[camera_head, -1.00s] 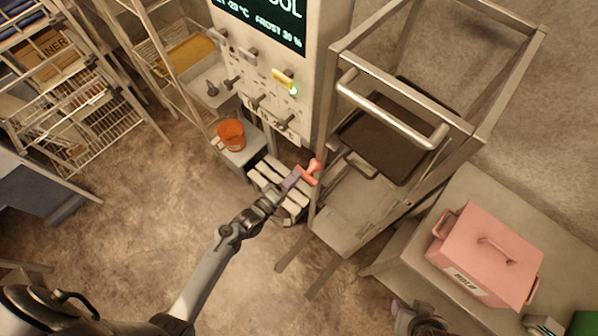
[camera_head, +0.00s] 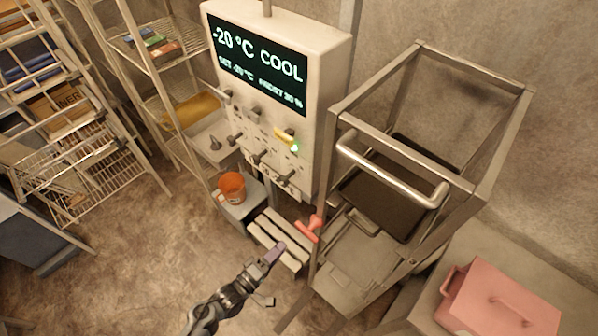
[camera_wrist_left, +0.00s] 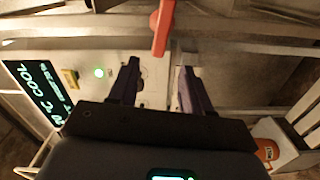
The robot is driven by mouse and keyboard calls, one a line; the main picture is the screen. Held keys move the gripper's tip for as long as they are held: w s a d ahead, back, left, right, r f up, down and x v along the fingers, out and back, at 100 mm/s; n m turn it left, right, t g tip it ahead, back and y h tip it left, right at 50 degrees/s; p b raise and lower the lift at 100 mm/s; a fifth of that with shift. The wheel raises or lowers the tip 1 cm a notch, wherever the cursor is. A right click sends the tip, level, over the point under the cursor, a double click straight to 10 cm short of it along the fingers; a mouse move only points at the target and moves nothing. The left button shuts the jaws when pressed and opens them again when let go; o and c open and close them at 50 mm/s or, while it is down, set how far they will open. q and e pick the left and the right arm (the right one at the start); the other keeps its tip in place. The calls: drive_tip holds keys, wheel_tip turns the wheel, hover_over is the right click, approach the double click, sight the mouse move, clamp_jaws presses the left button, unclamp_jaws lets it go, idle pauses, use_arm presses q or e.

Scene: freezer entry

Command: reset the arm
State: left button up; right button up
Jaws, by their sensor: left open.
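My left gripper (camera_head: 272,277) is open and empty, its purple-tipped fingers spread in front of the slatted step. In the left wrist view the two fingers (camera_wrist_left: 159,88) stand apart with nothing between them. A red T-shaped handle (camera_head: 310,227) sits beside the metal rack's near left post, up and right of the gripper and apart from it. The handle also shows in the left wrist view (camera_wrist_left: 161,28), beyond the fingertips. My right gripper is not in view.
A control panel (camera_head: 318,75) with levers and a lit green lamp stands behind. A metal rack (camera_head: 335,190) stands to the right. A pink box (camera_head: 500,305) is lower right. Open floor (camera_head: 130,275) lies left.

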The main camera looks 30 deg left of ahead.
use_arm(q)
drive_tip(key=s+d+r+m+g+y+p, duration=0.1)
drive_tip(key=s+r+m+g+p, duration=0.2)
drive_tip(key=r, duration=0.5)
drive_tip(key=s+d+r+m+g+y+p, duration=0.1)
drive_tip(key=d+r+m+g+p, duration=0.15)
drive_tip(key=r+m+p, duration=0.4)
drive_tip(key=s+a+r+m+g+y+b, duration=0.1)
drive_tip(key=s+a+r+m+g, duration=0.1)
drive_tip(key=s+m+g, duration=0.3)
drive_tip(key=s+a+r+g+y, duration=0.2)
drive_tip(key=s+g, duration=0.1)
drive_tip(key=s, duration=0.4)
wheel_tip(320, 180, down, 75)
drive_tip(key=b, duration=7.5)
drive_tip(key=shift+a+f, duration=0.15)
drive_tip(key=shift+f, duration=0.05)
drive_tip(key=shift+w+m, duration=0.1)
drive_tip(key=shift+m, duration=0.15)
drive_tip(key=shift+c, duration=0.6)
